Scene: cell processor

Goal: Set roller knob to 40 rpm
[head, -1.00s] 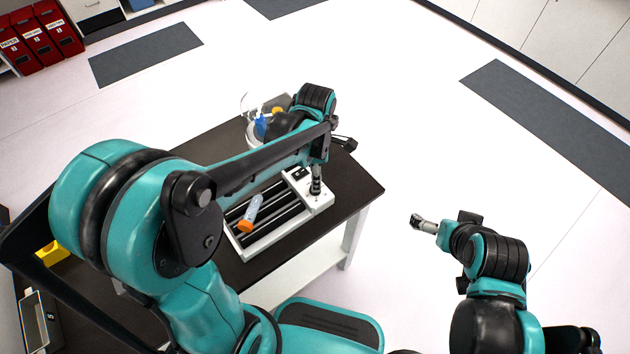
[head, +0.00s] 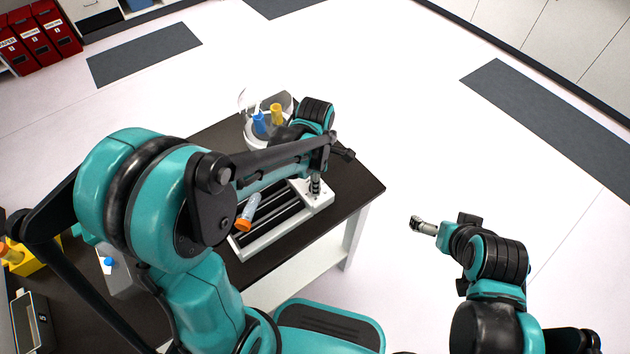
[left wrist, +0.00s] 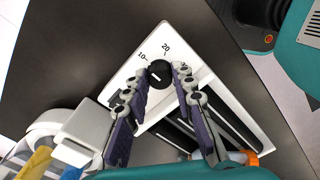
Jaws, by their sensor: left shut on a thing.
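The roller device (head: 243,252) is a white frame with dark rollers on the dark table. Its white panel also shows in the left wrist view (left wrist: 133,66). The round black roller knob (left wrist: 158,71) sits on that panel, with the printed numbers 10 and 20 beside it; a further label on the right is partly covered by a finger. A short white mark shows on the knob, but its exact setting cannot be told. My left gripper (head: 315,191) is shut on the knob, its fingers at either side in the wrist view (left wrist: 159,74). My right gripper (head: 417,223) is away from the table; its jaws are too small to judge.
An orange-capped tube (head: 249,211) lies on the rollers. A clear bowl (head: 254,128) with blue- and yellow-topped items stands behind my left arm. A yellow rack (head: 25,262) and a grey box (head: 31,320) are at the left. The floor right of the table is clear.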

